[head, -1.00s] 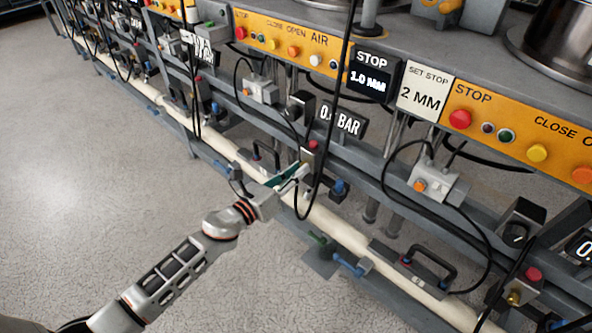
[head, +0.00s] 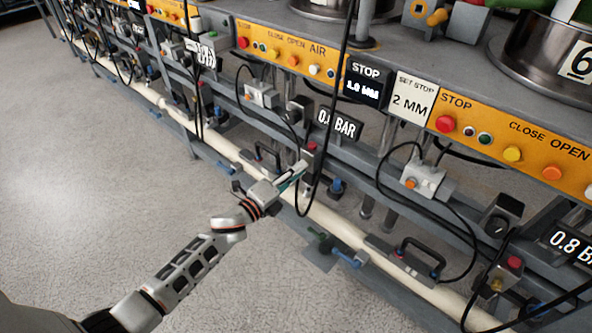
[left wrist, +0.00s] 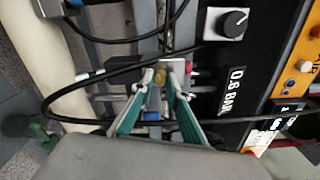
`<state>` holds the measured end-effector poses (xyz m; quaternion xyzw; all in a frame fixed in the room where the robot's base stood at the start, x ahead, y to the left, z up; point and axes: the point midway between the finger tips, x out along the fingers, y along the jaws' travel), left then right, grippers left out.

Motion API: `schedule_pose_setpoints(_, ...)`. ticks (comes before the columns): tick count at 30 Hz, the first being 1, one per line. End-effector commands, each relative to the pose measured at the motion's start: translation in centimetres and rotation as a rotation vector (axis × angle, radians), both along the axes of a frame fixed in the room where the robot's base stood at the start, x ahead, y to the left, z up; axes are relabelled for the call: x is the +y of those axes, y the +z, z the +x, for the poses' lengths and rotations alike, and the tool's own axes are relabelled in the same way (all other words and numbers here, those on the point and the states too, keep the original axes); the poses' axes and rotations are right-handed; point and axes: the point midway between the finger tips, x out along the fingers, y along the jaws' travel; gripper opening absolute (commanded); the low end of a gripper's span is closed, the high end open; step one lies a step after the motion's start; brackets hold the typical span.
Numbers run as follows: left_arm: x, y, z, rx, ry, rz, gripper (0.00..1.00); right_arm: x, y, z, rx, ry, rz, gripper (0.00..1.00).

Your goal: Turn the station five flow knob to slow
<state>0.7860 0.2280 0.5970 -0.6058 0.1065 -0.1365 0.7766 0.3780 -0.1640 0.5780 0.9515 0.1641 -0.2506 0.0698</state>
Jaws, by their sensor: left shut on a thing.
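The station five flow knob is a small brass knob (left wrist: 160,77) on a block under a pressure sign, seen in the left wrist view. My left gripper (left wrist: 161,82) has its two teal-padded fingers on either side of the knob, shut on it. In the head view my left gripper (head: 299,170) reaches the same block, just below its red cap (head: 312,147). The fingers and arm hide the knob there. The knob's pointer or marking cannot be made out. My right gripper is in neither view.
A black hanging cable (left wrist: 110,122) loops close around my left gripper. A cream pipe (head: 335,222) runs below. The floor (head: 100,150) to the left is clear.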

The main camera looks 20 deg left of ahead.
Motion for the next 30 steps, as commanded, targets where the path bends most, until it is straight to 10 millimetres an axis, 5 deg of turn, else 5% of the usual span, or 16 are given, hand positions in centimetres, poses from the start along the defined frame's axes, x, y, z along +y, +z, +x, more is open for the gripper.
schedule_pose_setpoints(15, 0.0, 0.5, 0.1, 0.122, -0.001, -0.348, 0.00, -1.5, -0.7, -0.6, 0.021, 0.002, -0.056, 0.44)
schedule_pose_setpoints(30, 0.0, 0.2, 0.0, 0.155, 0.000, -0.434, 0.00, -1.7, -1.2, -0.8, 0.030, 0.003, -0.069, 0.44)
